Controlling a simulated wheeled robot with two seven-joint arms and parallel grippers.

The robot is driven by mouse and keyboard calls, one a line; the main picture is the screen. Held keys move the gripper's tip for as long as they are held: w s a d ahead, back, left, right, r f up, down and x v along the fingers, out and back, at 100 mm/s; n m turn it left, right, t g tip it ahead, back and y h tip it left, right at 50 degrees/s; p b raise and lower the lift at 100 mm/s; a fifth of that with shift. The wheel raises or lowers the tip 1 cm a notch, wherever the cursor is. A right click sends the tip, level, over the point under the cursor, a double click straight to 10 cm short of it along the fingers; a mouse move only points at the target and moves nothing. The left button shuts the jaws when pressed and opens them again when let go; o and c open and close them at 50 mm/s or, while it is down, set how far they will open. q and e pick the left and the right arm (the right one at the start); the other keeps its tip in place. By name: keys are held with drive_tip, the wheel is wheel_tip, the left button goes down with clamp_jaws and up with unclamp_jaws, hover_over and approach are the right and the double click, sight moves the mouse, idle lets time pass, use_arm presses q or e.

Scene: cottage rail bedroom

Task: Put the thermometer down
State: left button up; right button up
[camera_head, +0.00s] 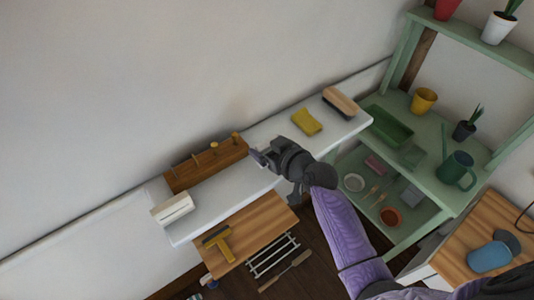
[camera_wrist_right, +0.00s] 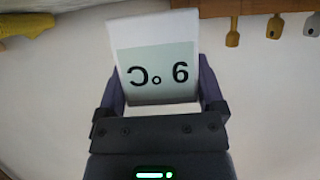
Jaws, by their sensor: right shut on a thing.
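The thermometer (camera_wrist_right: 160,50) is a white block with a pale green display, which shows upside down in the right wrist view. My right gripper (camera_head: 260,157) is shut on it, with a purple finger on each side. In the head view the gripper is above the white shelf (camera_head: 215,213), close to the right end of the wooden peg rack; the thermometer is too small to make out clearly there. My left gripper is in neither view.
A wooden peg rack (camera_head: 207,165) and a white box (camera_head: 172,209) are at the shelf's left. A yellow sponge-like item (camera_head: 307,122) and a brush (camera_head: 340,101) lie at its right. Bare shelf shows between rack and sponge. A green shelving unit (camera_head: 440,185) stands at right.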

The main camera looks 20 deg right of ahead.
wheel_tip(320, 180, down, 2)
drive_tip(key=shift+f+b, duration=0.25)
drive_tip(key=shift+b, duration=0.2)
drive_tip(key=shift+r, duration=0.1)
drive_tip(key=o, duration=1)
drive_tip(key=shift+c, duration=0.2)
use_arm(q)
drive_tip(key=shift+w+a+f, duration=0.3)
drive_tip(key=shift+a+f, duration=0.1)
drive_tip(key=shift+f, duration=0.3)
